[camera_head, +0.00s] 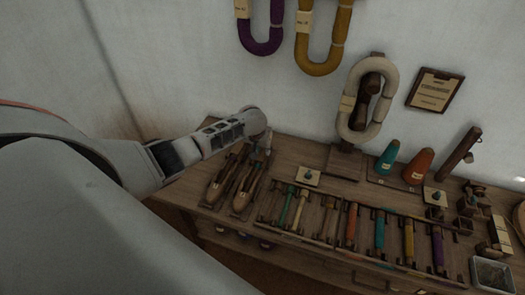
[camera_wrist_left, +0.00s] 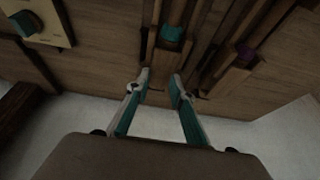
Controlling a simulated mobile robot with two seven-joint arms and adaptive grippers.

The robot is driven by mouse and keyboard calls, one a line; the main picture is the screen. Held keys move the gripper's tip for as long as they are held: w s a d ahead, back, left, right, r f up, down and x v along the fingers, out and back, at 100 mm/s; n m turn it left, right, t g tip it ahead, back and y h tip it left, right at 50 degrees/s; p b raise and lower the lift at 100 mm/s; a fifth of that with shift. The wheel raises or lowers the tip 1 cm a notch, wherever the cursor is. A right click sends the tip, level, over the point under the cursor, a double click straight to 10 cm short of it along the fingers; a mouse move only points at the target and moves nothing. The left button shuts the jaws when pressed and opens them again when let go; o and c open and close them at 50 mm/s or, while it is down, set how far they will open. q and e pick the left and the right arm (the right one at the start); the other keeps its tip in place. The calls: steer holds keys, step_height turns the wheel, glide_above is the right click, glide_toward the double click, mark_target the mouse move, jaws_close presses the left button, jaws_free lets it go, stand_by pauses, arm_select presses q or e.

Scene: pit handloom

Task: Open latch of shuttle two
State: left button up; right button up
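Two dark wooden shuttles lie side by side at the left end of the table, a left one (camera_head: 221,178) and a right one (camera_head: 245,187). Which is shuttle two cannot be read. In the left wrist view one shuttle holds a teal piece (camera_wrist_left: 172,34) and the other a purple piece (camera_wrist_left: 246,53). My left gripper (camera_head: 268,145) is over the far end of the shuttles. Contact and any latch cannot be made out. My right gripper is not in view.
The wooden table (camera_head: 290,150) stands against a pale wall. A tagged card with a knob (camera_head: 308,177) sits right of the shuttles. A rack of coloured bobbins (camera_head: 351,226), a cream skein (camera_head: 357,107) and teal (camera_head: 387,158) and orange (camera_head: 419,167) cones stand further right.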

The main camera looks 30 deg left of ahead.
arm_select(q)
steer(key=shift+w+f, duration=0.2)
steer(key=shift+f, duration=0.35)
jaws_close()
